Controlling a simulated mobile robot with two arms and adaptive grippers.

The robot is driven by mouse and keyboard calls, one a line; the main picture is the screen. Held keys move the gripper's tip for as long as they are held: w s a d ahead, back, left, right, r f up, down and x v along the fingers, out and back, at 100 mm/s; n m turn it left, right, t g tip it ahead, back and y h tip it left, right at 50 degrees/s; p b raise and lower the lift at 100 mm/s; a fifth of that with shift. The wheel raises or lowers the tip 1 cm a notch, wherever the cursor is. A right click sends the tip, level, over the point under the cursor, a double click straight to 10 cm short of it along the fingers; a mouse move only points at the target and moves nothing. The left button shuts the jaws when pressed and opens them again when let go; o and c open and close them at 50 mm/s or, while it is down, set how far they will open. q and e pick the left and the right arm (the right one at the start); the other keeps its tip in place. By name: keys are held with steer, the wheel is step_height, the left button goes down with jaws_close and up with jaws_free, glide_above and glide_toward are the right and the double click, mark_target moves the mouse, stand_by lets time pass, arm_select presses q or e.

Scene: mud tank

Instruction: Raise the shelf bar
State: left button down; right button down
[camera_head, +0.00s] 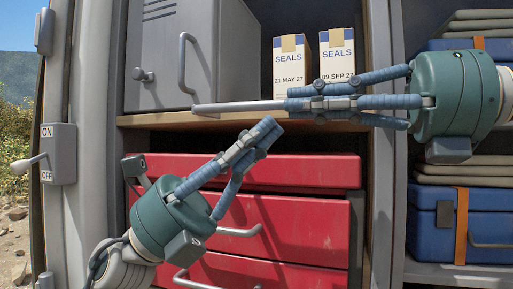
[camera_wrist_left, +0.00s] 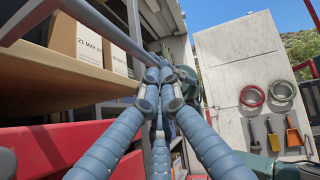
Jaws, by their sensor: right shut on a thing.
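The shelf bar (camera_head: 238,106) is a thin grey rod running level across the front of the wooden shelf, just in front of the shelf edge. My right gripper (camera_head: 300,104) comes in from the right and is shut on its right part, which the fingers hide. My left gripper (camera_head: 268,130) is just below the bar, in front of the red drawers. Its fingers are together and nothing shows between them. In the left wrist view the bar (camera_wrist_left: 108,30) slants down behind the left fingertips (camera_wrist_left: 160,78); whether they touch cannot be told.
Two white seals boxes (camera_head: 290,65) (camera_head: 337,57) and a grey cabinet (camera_head: 172,60) stand on the wooden shelf (camera_head: 150,119). Red drawers (camera_head: 300,215) are below. Blue cases (camera_head: 428,225) are at right, a lever switch (camera_head: 58,153) at left. A tool panel shows in the wrist view (camera_wrist_left: 235,65).

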arm_select(q)
steer(key=shift+a+r, duration=0.1)
steer(key=shift+r, duration=0.55)
arm_select(e)
steer(key=shift+a, duration=0.1)
steer(key=c, duration=1.9)
jaws_free()
steer(key=shift+f, duration=0.1)
steer(key=shift+o, duration=0.4)
steer(key=shift+d, duration=0.2)
